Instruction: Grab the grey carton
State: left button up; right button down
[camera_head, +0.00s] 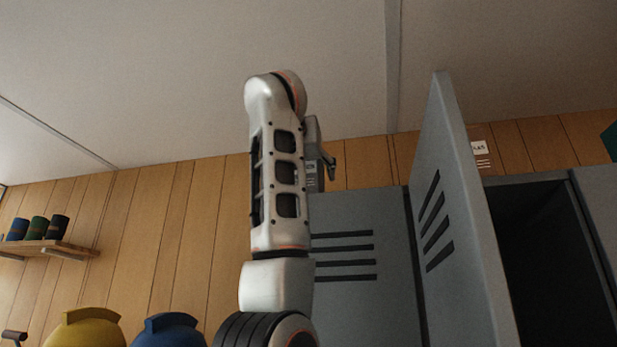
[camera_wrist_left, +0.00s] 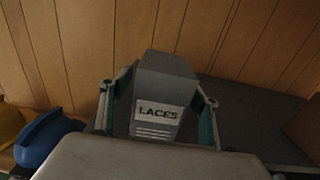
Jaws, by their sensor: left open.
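The grey carton (camera_wrist_left: 165,82) stands on the dark grey locker top in the left wrist view, with a white "LACES" label facing me. My left gripper (camera_wrist_left: 158,98) is open, with one finger on each side of the carton. I cannot tell whether either finger touches it. In the head view my left gripper (camera_head: 326,158) is mostly hidden behind my raised left arm. A small strip of the grey carton (camera_head: 311,180) with its label lines shows beside the arm. My right gripper is in neither view.
Grey lockers (camera_head: 365,305) stand below the carton, and one locker door (camera_head: 455,220) hangs open to the right of my arm. A yellow helmet (camera_head: 85,330) and a blue helmet (camera_head: 168,332) are at lower left. A wall shelf (camera_head: 50,247) holds several mugs.

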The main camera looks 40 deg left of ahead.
pick_arm(q)
jog(key=c, duration=1.3)
jog(key=shift+r, duration=0.1)
